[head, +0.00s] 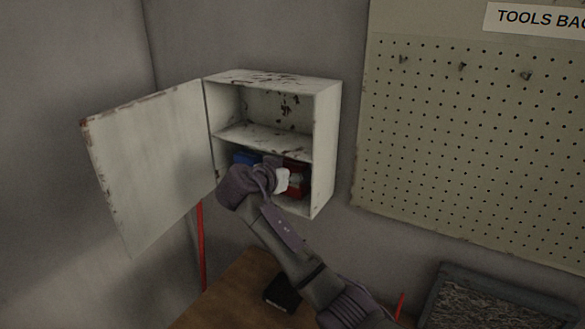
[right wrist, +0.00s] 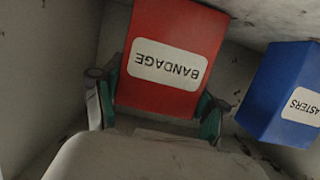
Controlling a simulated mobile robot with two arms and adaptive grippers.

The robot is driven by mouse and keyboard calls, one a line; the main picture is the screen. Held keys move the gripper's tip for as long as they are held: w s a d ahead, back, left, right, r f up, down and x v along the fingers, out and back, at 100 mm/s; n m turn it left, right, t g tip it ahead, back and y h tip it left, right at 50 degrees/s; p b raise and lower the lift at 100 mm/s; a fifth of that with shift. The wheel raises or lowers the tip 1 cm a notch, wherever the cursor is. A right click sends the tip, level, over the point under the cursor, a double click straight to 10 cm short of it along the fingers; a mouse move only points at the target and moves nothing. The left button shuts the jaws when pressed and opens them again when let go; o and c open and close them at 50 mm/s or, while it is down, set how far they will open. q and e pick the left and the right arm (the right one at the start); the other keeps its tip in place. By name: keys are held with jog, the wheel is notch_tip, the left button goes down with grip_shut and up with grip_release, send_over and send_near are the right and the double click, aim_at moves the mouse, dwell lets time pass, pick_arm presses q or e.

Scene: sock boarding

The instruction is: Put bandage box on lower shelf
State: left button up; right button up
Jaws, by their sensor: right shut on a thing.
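The red bandage box (right wrist: 178,38) shows between the two fingers of my right gripper (right wrist: 155,108), its white label upside down in the right wrist view. The gripper is shut on the box. In the head view the red box (head: 297,191) is inside the lower compartment of the wall cabinet (head: 326,140), partly hidden by my right gripper (head: 277,178). I cannot tell whether its base touches the lower shelf. My left gripper is not in view.
A blue plasters box (head: 244,158) stands in the lower compartment, left of the red box; it also shows in the right wrist view (right wrist: 275,90). The upper compartment looks empty. The cabinet door (head: 150,160) hangs open to the left. A black object (head: 283,294) lies on the wooden table (head: 235,288) below.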

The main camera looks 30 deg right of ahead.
jog(key=shift+a+f, duration=0.15)
jog(key=o, duration=1.2)
jog(key=shift+c, duration=0.2)
jog(key=shift+r, duration=0.2)
jog(key=shift+s+a+f+b, duration=0.1)
jog(key=shift+s+a+b, duration=0.05)
jog(key=shift+a+b, duration=0.15)
jog(key=b+v, duration=0.4)
jog(key=v, duration=0.7)
jog(key=shift+r, duration=0.25)
jog(key=shift+s, duration=0.15)
